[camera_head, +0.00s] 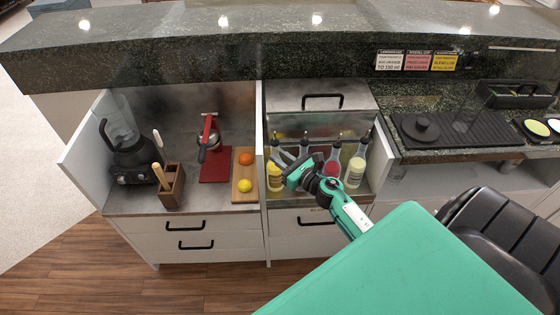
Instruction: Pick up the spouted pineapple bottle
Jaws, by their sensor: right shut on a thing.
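Several clear spouted bottles stand upright in a row in the bar's middle compartment. The leftmost holds yellow liquid; by its colour it fits the pineapple bottle (275,180), but its label is too small to read. My right gripper (281,160), green and black, reaches in from the lower right and is shut on this yellow bottle's upper part, covering some of it. A red bottle (331,165) and a pale, cream-coloured bottle (355,172) stand to the right. Another bottle (304,146) is mostly hidden behind my gripper. My left gripper is not in view.
To the left are a blender (125,150), a wooden utensil holder (170,186), a red juicer (210,140) and a board (245,190) with an orange and a lemon. A metal lidded bin (318,110) stands behind the bottles. A white partition divides the compartments.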

